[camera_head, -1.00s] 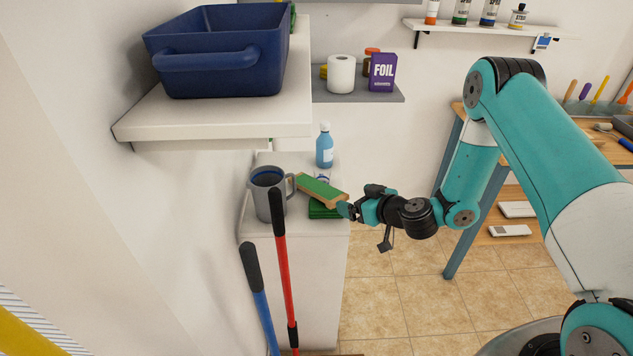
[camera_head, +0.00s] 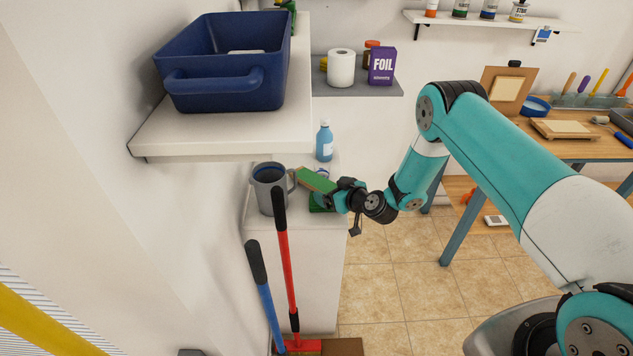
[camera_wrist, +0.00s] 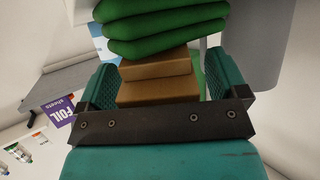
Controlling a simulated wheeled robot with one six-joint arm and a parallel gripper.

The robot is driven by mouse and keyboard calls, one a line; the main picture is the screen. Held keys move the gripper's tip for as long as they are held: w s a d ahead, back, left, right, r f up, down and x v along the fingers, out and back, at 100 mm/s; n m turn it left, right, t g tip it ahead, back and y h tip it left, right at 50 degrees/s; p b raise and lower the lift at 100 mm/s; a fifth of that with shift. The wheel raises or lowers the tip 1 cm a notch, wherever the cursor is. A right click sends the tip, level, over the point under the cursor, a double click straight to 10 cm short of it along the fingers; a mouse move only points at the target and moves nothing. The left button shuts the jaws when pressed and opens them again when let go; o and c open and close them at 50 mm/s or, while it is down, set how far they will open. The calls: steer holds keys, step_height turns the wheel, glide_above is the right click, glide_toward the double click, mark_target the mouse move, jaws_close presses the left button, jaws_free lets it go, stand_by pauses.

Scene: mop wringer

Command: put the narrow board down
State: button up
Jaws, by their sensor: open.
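In the wrist view my gripper (camera_wrist: 163,84) is open, with a finger on each side of the board's brown end (camera_wrist: 158,92). A gap shows at the right finger; contact at the left is unclear. Green folds (camera_wrist: 165,28) lie just beyond.
The grey mug (camera_head: 270,188) stands left of the board, a blue bottle (camera_head: 324,142) behind it. A white shelf (camera_head: 225,133) with a blue bin (camera_head: 225,90) overhangs at left. Red (camera_head: 285,265) and blue (camera_head: 262,285) handles rise in front of the cabinet. Open floor lies right.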

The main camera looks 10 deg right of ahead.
steer(key=shift+c, duration=0.4)
steer(key=c, duration=1)
steer(key=shift+c, duration=0.2)
